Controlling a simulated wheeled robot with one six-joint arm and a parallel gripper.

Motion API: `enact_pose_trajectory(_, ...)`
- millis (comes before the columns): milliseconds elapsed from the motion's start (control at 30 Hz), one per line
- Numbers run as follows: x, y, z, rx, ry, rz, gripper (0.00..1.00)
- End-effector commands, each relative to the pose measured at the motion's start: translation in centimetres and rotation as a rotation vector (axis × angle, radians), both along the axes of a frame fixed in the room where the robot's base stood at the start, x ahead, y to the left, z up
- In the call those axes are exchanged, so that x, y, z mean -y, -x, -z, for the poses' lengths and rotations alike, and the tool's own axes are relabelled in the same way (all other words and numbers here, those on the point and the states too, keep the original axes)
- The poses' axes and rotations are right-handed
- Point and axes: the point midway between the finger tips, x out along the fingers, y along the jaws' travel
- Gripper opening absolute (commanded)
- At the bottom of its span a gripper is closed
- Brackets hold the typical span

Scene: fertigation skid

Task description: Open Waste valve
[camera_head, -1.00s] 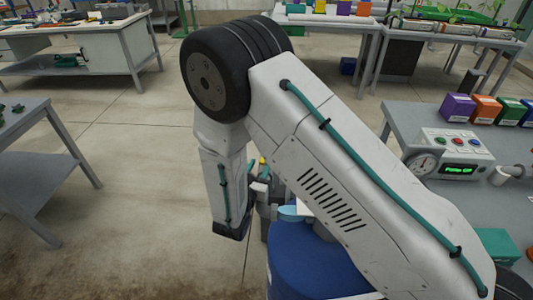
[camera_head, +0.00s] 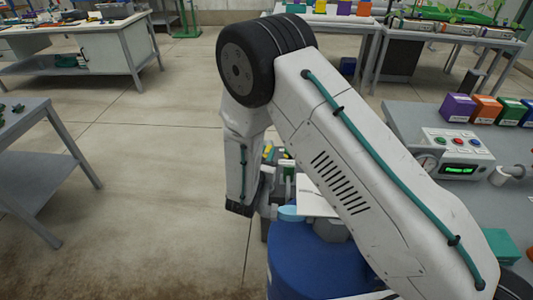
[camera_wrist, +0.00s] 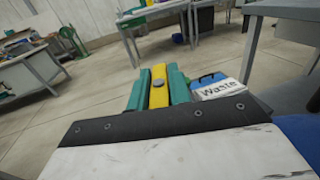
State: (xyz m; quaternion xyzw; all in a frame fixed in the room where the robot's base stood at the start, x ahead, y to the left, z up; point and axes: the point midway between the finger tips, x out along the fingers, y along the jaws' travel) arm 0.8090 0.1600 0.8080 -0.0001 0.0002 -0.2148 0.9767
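In the wrist view, my gripper (camera_wrist: 160,88) points forward with its two teal fingers on either side of a yellow valve handle (camera_wrist: 158,94). The fingers look closed against the handle's sides, with no clear gap. A round grey bolt head sits on the handle. A white label reading "Waste" (camera_wrist: 218,89) is just right of the fingers, beside a blue part (camera_wrist: 206,79). In the head view my arm hides most of the valve. Small yellow and teal bits (camera_head: 285,156) show between my arm links.
A blue drum-like body (camera_head: 300,262) stands below my arm. On the right, a grey bench (camera_head: 405,122) holds a control box (camera_head: 457,150) and coloured boxes (camera_head: 487,108). A grey table (camera_head: 45,145) is at left. The floor between is clear.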

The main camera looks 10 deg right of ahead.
Motion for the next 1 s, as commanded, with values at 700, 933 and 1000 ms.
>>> enact_pose_trajectory(700,-0.21,-0.09,-0.10,0.003,-0.001,-0.273,0.00)
enact_pose_trajectory(933,-0.23,-0.08,-0.10,0.003,-0.001,-0.272,0.28)
enact_pose_trajectory(1000,-0.22,-0.08,-0.09,0.002,0.000,-0.271,0.38)
